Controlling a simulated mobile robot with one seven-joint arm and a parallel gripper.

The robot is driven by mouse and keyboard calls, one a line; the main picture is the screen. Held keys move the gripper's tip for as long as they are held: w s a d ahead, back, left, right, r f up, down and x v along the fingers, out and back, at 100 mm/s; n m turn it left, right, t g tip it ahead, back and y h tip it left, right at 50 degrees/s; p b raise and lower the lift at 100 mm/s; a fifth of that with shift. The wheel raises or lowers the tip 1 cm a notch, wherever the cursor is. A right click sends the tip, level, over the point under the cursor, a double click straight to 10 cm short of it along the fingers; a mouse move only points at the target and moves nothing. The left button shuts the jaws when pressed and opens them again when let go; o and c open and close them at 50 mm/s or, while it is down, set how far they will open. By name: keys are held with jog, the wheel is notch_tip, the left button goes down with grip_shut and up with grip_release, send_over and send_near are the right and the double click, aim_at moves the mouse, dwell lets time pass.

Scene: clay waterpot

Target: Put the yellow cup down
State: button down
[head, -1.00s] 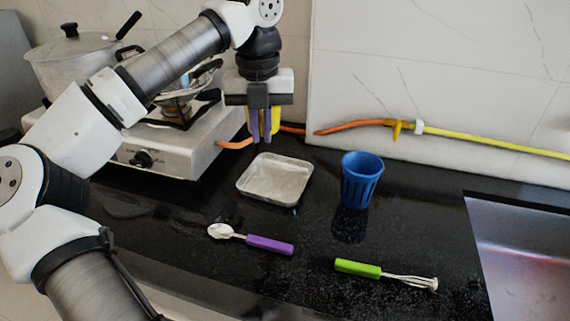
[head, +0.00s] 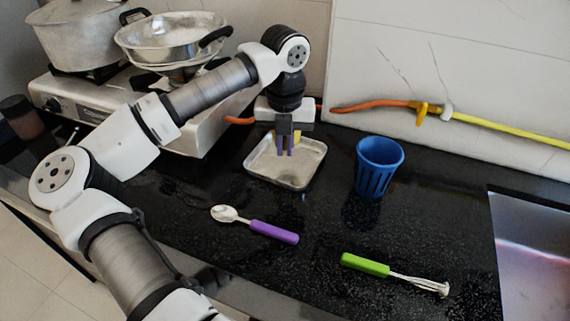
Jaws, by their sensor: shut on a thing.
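My gripper (head: 285,151) points down over the back part of the square metal tray (head: 262,174). It is shut on the yellow cup (head: 297,137), of which only a small yellow patch shows behind the fingers. The rest of the cup is hidden by the gripper. I cannot tell whether the cup touches the tray or hangs just above it.
A blue cup (head: 376,168) stands right of the tray. A purple-handled spoon (head: 272,231) and a green-handled whisk (head: 366,265) lie in front. The stove (head: 190,130) with pots is at back left, the sink (head: 530,245) at right.

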jog(key=shift+f+p, duration=0.3)
jog(key=shift+f, duration=3.2)
jog(key=shift+f, duration=0.15)
jog(key=c, duration=1.5)
grip_release()
jog(key=shift+c, duration=0.2)
notch_tip(320, 180, up, 12)
jog(key=shift+r+b, duration=0.2)
jog(key=shift+b, duration=0.65)
